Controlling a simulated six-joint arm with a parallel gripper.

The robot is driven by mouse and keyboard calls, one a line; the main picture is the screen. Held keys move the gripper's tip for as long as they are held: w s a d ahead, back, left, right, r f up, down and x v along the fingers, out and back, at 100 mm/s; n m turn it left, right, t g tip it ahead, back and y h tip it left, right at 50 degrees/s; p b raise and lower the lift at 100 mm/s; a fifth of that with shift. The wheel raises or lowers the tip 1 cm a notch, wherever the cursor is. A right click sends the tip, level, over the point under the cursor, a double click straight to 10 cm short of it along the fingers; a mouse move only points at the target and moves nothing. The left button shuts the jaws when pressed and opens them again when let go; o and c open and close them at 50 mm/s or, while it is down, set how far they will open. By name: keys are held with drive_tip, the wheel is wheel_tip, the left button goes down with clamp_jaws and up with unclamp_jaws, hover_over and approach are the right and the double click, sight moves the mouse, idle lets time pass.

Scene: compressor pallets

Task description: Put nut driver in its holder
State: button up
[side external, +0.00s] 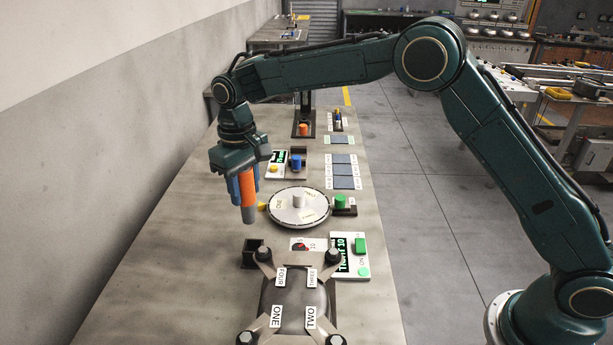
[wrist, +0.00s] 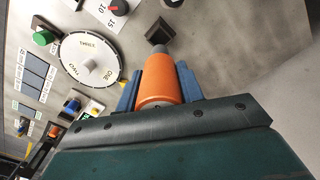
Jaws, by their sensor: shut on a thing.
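The nut driver (side external: 247,192) has an orange handle and a grey tip. It hangs tip down, close to upright, in my gripper (side external: 244,188), whose blue fingers are shut on the handle. It also shows between the fingers in the wrist view (wrist: 160,82). A small black open-topped box (side external: 252,253), which looks like the holder, stands on the table below and nearer the camera than the driver. In the wrist view the box (wrist: 158,32) lies just beyond the driver's tip. The driver is apart from the box, above the table.
A round white turntable (side external: 300,214) with a white knob is right of the driver. A compressor (side external: 293,290) with labelled bolts stands at the front. A red-knob dial panel (side external: 303,244) and a green-button timer (side external: 350,255) are right of the box. The table's left side is clear.

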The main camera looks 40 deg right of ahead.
sight(248, 213)
drive_tip(key=shift+f, duration=0.95)
drive_tip(key=shift+f, duration=2.15)
drive_tip(key=shift+f, duration=0.6)
drive_tip(key=o, duration=1.2)
drive_tip(key=shift+r, duration=0.15)
wheel_tip(248, 213, up, 12)
drive_tip(key=shift+r, duration=0.45)
